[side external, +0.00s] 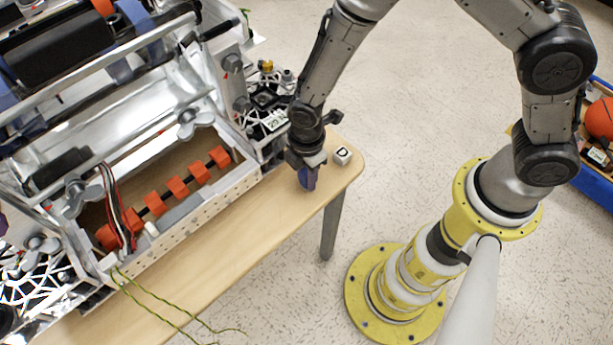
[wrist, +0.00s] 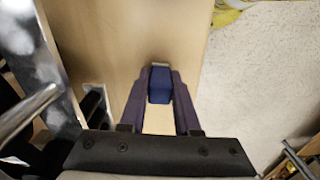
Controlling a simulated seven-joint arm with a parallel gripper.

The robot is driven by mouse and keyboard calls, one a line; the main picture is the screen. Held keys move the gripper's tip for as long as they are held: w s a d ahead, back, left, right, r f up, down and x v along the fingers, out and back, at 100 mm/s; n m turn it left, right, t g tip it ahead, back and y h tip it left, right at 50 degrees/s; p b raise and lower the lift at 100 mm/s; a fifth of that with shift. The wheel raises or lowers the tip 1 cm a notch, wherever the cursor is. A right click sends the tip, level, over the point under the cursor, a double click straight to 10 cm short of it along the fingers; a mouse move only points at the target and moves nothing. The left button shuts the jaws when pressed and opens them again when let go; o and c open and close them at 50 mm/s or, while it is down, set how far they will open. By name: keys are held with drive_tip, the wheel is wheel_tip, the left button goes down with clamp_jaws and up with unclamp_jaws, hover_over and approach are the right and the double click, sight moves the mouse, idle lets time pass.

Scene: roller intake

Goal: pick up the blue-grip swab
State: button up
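The blue-grip swab shows in the wrist view as a blue block (wrist: 160,85) between my fingertips, with a small pale end just beyond it. My gripper (wrist: 160,78) has purple fingers that lie against both sides of the blue grip, with no gap visible. In the side external view my gripper (side external: 307,180) points down at the wooden table near its right end. The fingers hide most of the swab there, and I cannot tell whether it is clear of the table.
The wooden table (side external: 232,237) has a bare strip along its front. The metal roller intake (side external: 190,215) with orange rollers is close on the left. Green-yellow wires (side external: 165,313) hang over the front edge.

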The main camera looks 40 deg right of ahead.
clamp_jaws()
drive_tip(key=shift+r, duration=0.1)
